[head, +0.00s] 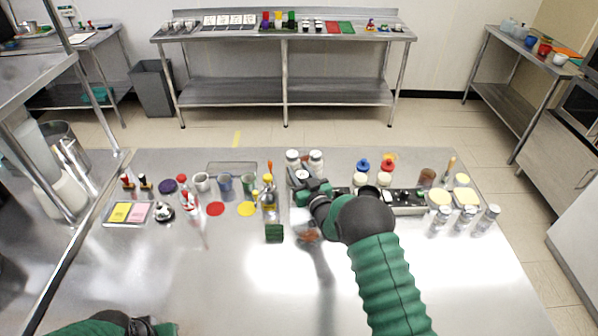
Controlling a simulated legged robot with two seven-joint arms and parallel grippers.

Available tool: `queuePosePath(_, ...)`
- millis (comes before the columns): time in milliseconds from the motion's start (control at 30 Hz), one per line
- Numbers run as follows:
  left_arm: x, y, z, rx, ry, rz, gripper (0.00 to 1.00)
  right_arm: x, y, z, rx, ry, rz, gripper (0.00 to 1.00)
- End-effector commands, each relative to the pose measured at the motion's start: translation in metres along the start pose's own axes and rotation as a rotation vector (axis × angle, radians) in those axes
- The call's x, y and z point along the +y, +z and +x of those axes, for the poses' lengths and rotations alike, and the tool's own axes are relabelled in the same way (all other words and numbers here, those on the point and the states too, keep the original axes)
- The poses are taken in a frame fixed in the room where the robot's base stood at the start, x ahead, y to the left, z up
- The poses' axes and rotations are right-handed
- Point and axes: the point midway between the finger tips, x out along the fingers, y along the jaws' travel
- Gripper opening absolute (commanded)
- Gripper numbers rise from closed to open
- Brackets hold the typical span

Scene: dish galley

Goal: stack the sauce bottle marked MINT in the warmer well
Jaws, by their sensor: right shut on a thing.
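My right gripper (312,194) is shut on a small pale and reddish-brown thing (305,230), which shows just below it and is partly hidden. I cannot read a label on it, so I cannot tell if it is the MINT bottle. A long steel unit with dark openings (408,209), perhaps the warmer, lies behind my right arm, which hides part of it. White-capped bottles (316,160) stand behind the gripper, and blue-capped and cream-capped ones (362,166) stand to the right. No MINT marking is legible. Only part of my left arm shows at the bottom left; its gripper is out of view.
Left of the gripper stand an oil bottle (269,200), a green block (274,233), metal cups (225,183), and red (215,209) and yellow discs (247,209). Shakers (463,218) and yellow-topped tubs (440,197) stand at right. The steel table's front is mostly clear.

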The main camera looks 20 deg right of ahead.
Motion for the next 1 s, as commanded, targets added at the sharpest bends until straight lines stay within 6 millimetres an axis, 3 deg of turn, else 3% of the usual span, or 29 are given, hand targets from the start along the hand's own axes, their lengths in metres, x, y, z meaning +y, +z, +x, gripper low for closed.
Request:
queuePosePath(33,0.0,0.001,0.003,0.0,0.0,0.0,0.36,0.0,0.003,0.0,0.001,0.0,0.0,0.0)
queuePosePath(67,0.0,0.001,0.002,0.0,0.0,0.0,0.36,0.0,0.002,0.0,0.0,0.0,0.0,0.4)
queuePosePath(200,0.0,0.0,0.002,0.0,0.0,0.0,0.36,0.0,0.002,0.0,-0.001,0.0,0.0,0.59)
queuePosePath(600,0.0,-0.002,-0.006,0.0,0.0,0.0,0.36,0.0,-0.006,-0.001,-0.001,0.0,0.0,0.6)
queuePosePath(767,0.0,0.0,0.002,0.0,0.0,0.0,0.36,0.001,-0.002,-0.035,-0.003,0.002,0.0,0.6)
queuePosePath(1000,0.0,0.002,0.009,0.0,0.0,0.0,0.36,0.001,-0.001,-0.097,-0.003,0.002,0.0,0.6)
